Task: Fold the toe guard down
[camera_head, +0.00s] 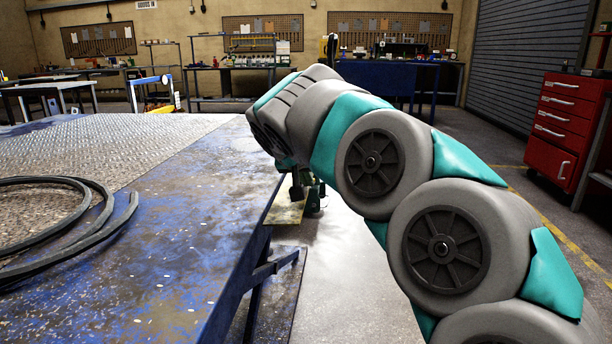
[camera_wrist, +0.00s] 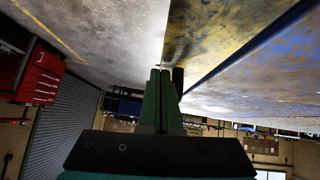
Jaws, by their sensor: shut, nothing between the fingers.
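A yellowish, worn plate (camera_head: 287,211), which looks like the toe guard, sticks out from the side of the blue lift table (camera_head: 150,255) in the head view. In the wrist view, which is upside down, the plate (camera_wrist: 208,35) runs along the table's blue side. My gripper (camera_wrist: 160,72) has its two green fingers pressed together, with nothing between them. It is close beside the plate's edge. A dark upright piece (camera_wrist: 178,78) shows just right of the fingertips; I cannot tell whether they touch. In the head view my arm hides much of the gripper.
Black hose coils (camera_head: 75,205) lie on the table top. A red tool cabinet (camera_head: 567,130) stands at the right by a roller shutter (camera_head: 527,60). Workbenches line the back wall. The grey floor (camera_head: 350,285) beside the table is clear.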

